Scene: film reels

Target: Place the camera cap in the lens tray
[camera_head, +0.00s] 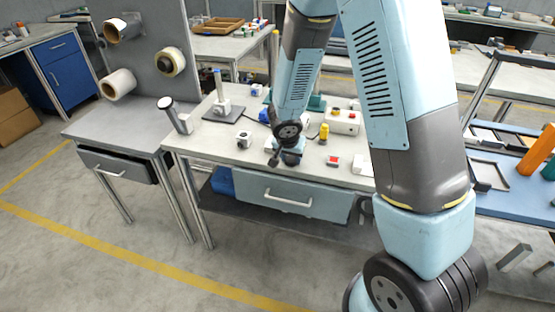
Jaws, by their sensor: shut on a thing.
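My gripper (274,160) hangs low over the front part of the grey workbench (215,150), above the drawer. It is small and dark in this view. It is shut on a small dark thing, probably the camera cap, whose outline I cannot separate from the fingers. A shallow dark-rimmed tray (489,163) lies on the blue bench top at the right, partly behind my arm. I cannot tell for sure that it is the lens tray.
A yellow piece (324,132), a control box with buttons (344,121) and a red-and-white block (333,161) stand to the right. Film reels (118,84) hang at upper left.

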